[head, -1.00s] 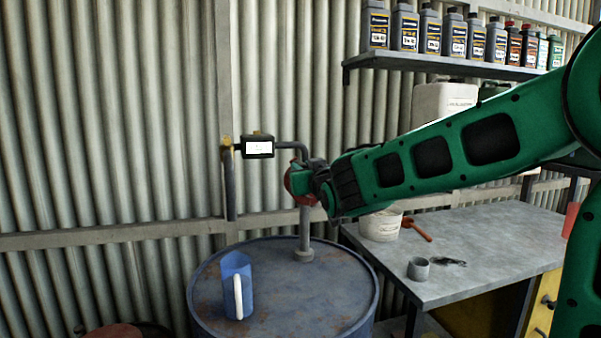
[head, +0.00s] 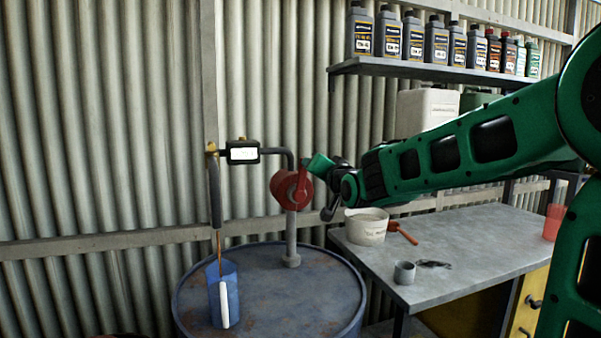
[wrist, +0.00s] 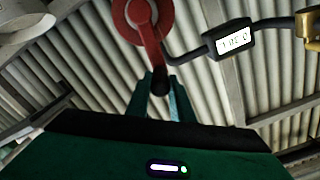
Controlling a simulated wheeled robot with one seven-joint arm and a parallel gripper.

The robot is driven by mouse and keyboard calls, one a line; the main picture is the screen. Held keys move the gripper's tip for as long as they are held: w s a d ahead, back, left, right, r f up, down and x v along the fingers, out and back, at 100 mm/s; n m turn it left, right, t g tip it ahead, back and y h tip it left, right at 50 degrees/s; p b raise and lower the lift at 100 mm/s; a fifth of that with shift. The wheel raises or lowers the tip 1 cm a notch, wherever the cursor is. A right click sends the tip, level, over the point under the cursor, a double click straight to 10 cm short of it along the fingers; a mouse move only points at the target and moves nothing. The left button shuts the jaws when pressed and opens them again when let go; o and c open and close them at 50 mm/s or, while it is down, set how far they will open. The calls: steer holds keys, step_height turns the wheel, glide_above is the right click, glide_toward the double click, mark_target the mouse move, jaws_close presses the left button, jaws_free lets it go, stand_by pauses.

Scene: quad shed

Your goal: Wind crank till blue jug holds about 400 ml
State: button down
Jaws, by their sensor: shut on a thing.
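The blue jug (head: 233,285), with a white handle, stands upright on the drum top (head: 270,325). A thin brown stream (head: 219,243) runs from the nozzle (head: 214,195) down into it. The level inside cannot be seen. The red pump (head: 287,188) sits on a grey pipe above the drum. Its red crank arm (wrist: 150,50) ends in a dark grip (wrist: 160,80). My gripper (head: 318,164) is at the pump's upper right, shut on the crank's grip; its green fingers (wrist: 160,98) show in the wrist view. The meter (head: 243,152) has a lit display with digits too small to read surely.
A grey workbench (head: 450,250) at the right holds a white tub (head: 365,229), an orange-handled tool (head: 403,233) and a small grey cup (head: 404,272). A shelf (head: 430,70) of bottles hangs above. Corrugated wall stands close behind the pump.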

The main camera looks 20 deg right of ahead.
steer(key=shift+d+f+m, duration=0.35)
steer(key=shift+d+m, duration=0.5)
steer(key=shift+m, duration=0.1)
steer(key=shift+d+f+m, duration=0.4)
steer(key=shift+d+m, duration=0.5)
steer(key=shift+d+f+m, duration=0.35)
steer(key=shift+d+m, duration=0.5)
steer(key=shift+m, duration=0.1)
steer(key=c, duration=1.6)
jaws_free()
steer(key=shift+o, duration=0.2)
steer(key=shift+a, duration=0.1)
steer(key=s, duration=1)
steer(key=shift+s, duration=0.35)
